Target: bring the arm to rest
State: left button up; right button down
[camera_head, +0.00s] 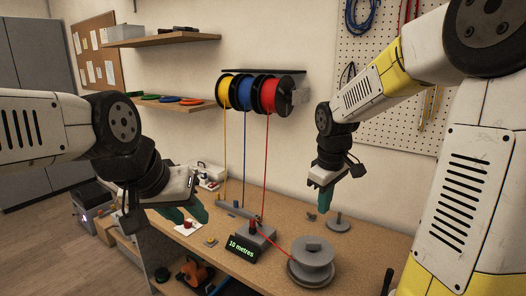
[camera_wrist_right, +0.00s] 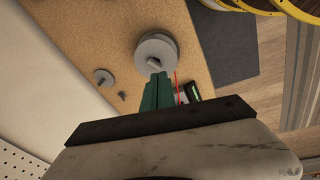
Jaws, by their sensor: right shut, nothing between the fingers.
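My right gripper (camera_head: 325,200) hangs over the bench in the head view, its teal fingers pointing down, shut and empty. In the right wrist view its fingers (camera_wrist_right: 155,92) are together, with a grey reel (camera_wrist_right: 156,52) beyond them. My left gripper (camera_head: 188,212) is over the left part of the bench, its two teal fingers apart, with nothing seen between them. The grey reel (camera_head: 311,262) stands at the bench's front right, and red wire runs to it from the meter reading "10 metres" (camera_head: 242,247).
Yellow (camera_head: 224,91), blue (camera_head: 244,93) and red (camera_head: 264,95) spools hang on the wall, their wires running down to the bench (camera_head: 345,262). A small grey stand (camera_head: 338,223) is beside my right gripper. A pegboard (camera_head: 385,120) with cables is behind my right arm. Shelves are at the left.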

jog(key=s+a+r+m+t+y, duration=0.1)
jog(key=s+r+m, duration=0.3)
jog(key=s, duration=0.4)
jog(key=s+a+r+m+t+y, duration=0.1)
jog(key=s+r+m+t, duration=0.2)
jog(key=s, duration=0.5)
jog(key=shift+s+r+m, duration=0.25)
jog(key=shift+r+m, duration=0.15)
jog(key=shift+r, duration=0.2)
